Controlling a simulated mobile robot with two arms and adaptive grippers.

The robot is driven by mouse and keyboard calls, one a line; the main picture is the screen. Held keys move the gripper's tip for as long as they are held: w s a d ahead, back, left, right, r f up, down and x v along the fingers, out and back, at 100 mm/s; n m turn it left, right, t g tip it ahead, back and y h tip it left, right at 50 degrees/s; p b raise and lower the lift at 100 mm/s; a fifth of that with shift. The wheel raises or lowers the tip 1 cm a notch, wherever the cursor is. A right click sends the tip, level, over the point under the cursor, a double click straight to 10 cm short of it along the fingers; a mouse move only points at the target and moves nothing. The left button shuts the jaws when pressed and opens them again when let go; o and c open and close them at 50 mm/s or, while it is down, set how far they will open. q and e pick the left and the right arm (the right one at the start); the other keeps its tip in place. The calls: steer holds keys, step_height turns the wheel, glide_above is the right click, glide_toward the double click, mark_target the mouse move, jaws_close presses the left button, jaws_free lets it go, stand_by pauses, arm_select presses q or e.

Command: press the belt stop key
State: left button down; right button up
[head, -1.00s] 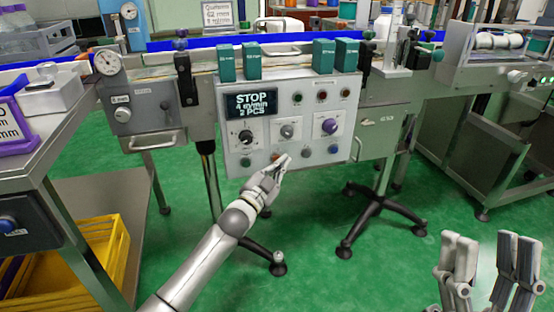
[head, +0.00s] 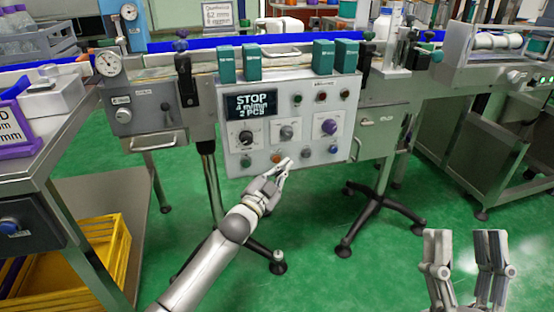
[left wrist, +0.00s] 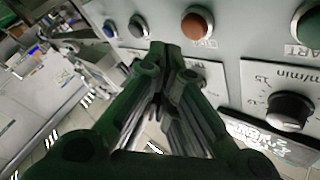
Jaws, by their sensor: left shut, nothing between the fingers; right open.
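The control panel (head: 262,135) hangs on the front of the belt line, and its display (head: 251,104) reads STOP, 4 m/min, 2 PCS. Along its lower edge are a green key (head: 245,162), an orange-red key (head: 276,157), a dark key (head: 306,154) and a blue key (head: 333,149). My left gripper (head: 285,166) is shut and empty, its tips just below and right of the orange-red key. In the left wrist view the orange-red key (left wrist: 197,24) is uncovered, beside the tips. Contact with the panel cannot be told. My right gripper (head: 466,242) is open and empty, low at right.
Knobs (head: 286,132) and small lamps sit above the key row. Teal blocks (head: 251,62) stand along the panel's top. A steel bench (head: 60,130) with a yellow crate (head: 85,250) is at left.

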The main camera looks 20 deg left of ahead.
arm_select(q)
steer(key=shift+s+d+p, duration=0.5)
steer(key=shift+s+d, duration=0.05)
steer(key=shift+s, duration=0.3)
steer(key=shift+s+d+p, duration=0.5)
steer(key=shift+s+d, duration=0.05)
steer(key=shift+s, duration=0.3)
arm_select(e)
steer(key=w+f+g+h, duration=0.2)
steer(key=w+f+g, duration=0.2)
steer(key=f+g, duration=0.2)
steer(key=shift+f, duration=1.25)
steer(key=shift+w, duration=0.1)
